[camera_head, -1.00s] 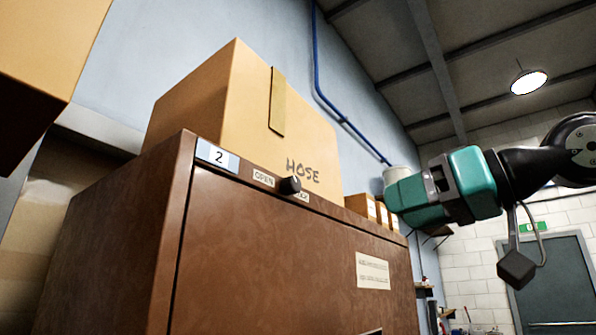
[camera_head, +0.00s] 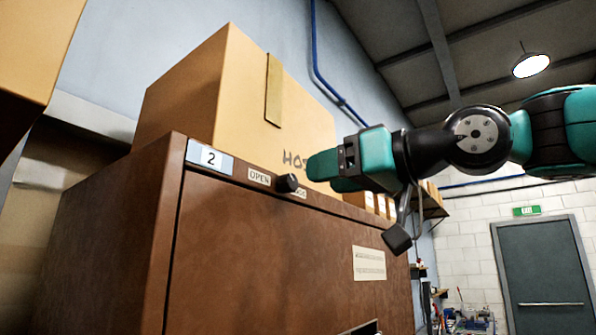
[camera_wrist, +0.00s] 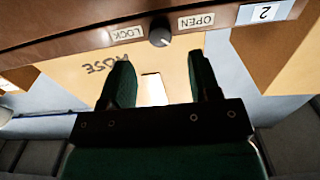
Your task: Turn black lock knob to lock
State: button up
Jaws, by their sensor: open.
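The black lock knob (camera_head: 287,183) sits near the top edge of the brown cabinet (camera_head: 265,235), between an OPEN label (camera_head: 259,177) and a partly hidden LOCK label. In the wrist view, upside down, the knob (camera_wrist: 160,34) has a pale mark and sits between the LOCK label (camera_wrist: 127,33) and the OPEN label (camera_wrist: 196,21). My green gripper (camera_head: 318,175) is just right of the knob in the head view. In the wrist view the fingers (camera_wrist: 160,75) are apart and empty, with the knob beyond their tips, not between them.
A cardboard box (camera_head: 220,95) marked HOSE stands on top of the cabinet, behind my gripper. Another box (camera_head: 35,50) is at the upper left. A number 2 plate (camera_head: 209,158) is left of the labels. A grey door (camera_head: 543,275) is far right.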

aim_at(294, 183)
jog(key=p+x, duration=0.1)
jog(key=x, duration=0.4)
jog(key=shift+r+p, duration=0.1)
jog(key=shift+p, duration=0.25)
jog(key=shift+w+a, duration=0.4)
jog(key=shift+a, duration=0.1)
jog(key=c, duration=0.9)
jog(key=shift+c, duration=0.2)
